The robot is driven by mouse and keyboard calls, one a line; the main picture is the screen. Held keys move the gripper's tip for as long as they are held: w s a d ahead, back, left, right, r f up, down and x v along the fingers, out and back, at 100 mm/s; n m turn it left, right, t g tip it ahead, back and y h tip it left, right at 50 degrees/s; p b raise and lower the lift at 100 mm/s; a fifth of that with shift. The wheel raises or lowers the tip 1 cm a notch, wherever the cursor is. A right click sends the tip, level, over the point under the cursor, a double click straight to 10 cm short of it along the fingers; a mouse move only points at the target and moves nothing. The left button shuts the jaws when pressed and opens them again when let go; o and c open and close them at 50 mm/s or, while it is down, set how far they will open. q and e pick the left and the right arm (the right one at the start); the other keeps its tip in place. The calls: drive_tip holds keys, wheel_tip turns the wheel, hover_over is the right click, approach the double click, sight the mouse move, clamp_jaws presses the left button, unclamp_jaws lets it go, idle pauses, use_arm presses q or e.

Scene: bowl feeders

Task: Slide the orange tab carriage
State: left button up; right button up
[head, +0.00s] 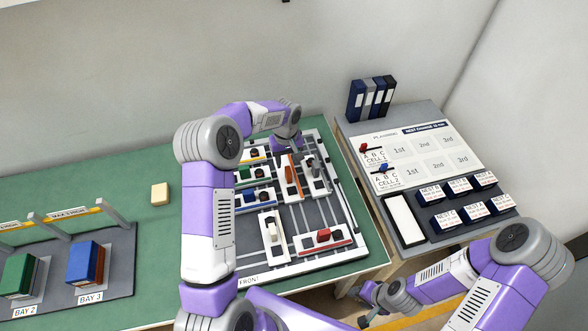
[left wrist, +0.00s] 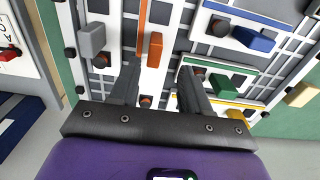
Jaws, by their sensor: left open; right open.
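The orange tab carriage (head: 290,172) is a white plate with an orange stripe and tab on the slotted board (head: 307,214). In the left wrist view the upright orange tab (left wrist: 155,48) shows just past my left fingertips, closer to the left-hand finger. My left gripper (left wrist: 161,70) is open and empty over the board. In the head view my left gripper (head: 288,149) is at the board's far side, its fingers largely hidden by the wrist. My right gripper (head: 372,302) is open and empty, low in front of the side table, away from the board.
A grey carriage (head: 313,168) stands close beside the orange one. Green, blue (head: 250,196) and yellow carriages lie on its other side. White (head: 271,232) and red (head: 323,236) carriages are nearer the front. A planning table (head: 352,140) with labelled boxes stands at right.

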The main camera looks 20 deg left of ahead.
sight(289, 170)
use_arm(q)
drive_tip(key=shift+w+f+b, duration=0.1)
drive_tip(key=shift+f+b, duration=0.3)
drive_tip(key=shift+f, duration=0.3)
drive_tip(key=shift+w+f, duration=0.6)
drive_tip(key=shift+f, duration=0.2)
drive_tip(key=shift+s+f, duration=0.15)
drive_tip(key=shift+f, duration=3.15)
clamp_jaws()
drive_tip(key=shift+d, duration=0.1)
